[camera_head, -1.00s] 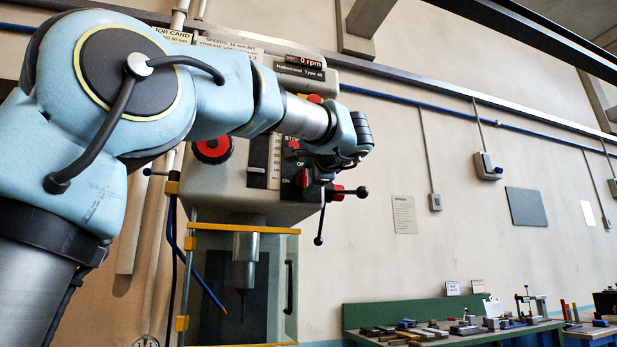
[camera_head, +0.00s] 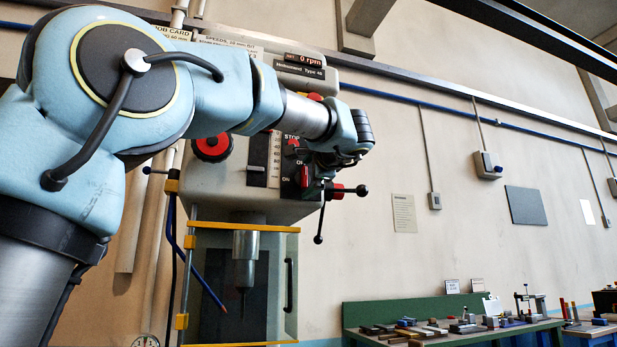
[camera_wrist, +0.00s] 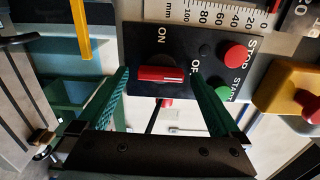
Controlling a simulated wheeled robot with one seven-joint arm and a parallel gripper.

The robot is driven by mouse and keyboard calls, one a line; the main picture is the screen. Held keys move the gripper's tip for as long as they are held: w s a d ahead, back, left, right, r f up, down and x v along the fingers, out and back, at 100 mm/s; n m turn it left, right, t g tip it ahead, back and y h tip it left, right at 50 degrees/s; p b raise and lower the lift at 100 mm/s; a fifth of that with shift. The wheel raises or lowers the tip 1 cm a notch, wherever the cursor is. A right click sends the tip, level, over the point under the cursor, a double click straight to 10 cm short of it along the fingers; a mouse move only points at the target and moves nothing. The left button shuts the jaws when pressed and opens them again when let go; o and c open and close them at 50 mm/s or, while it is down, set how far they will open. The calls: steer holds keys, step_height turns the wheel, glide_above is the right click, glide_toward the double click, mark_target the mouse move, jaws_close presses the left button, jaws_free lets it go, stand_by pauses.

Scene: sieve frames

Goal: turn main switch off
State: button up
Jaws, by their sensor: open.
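The main switch is a red handle (camera_wrist: 160,78) on a black panel, with ON printed above it and OFF at its right in the wrist view. The handle lies lengthwise there, and the white mark on it runs toward the OFF side. My gripper (camera_wrist: 160,73) is open. Its two green fingers stand left and right of the handle, one near each end, and I cannot tell whether either touches it. In the head view the red handle (camera_head: 304,175) stands about upright, beside my gripper (camera_head: 320,181), which is partly hidden by my wrist.
A red stop button (camera_wrist: 236,55) and a green start button (camera_wrist: 222,92) sit close to the right finger. A three-armed feed lever (camera_head: 319,238) is beside the drill head. A guard (camera_head: 290,280) hangs below. A green workbench (camera_head: 400,315) stands at the right.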

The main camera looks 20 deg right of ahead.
steer(key=s+a+b, duration=0.1)
steer(key=s+b, duration=0.1)
steer(key=s, duration=0.8)
steer(key=shift+s+a, duration=0.15)
steer(key=shift+s, duration=0.15)
steer(key=shift+a, duration=0.1)
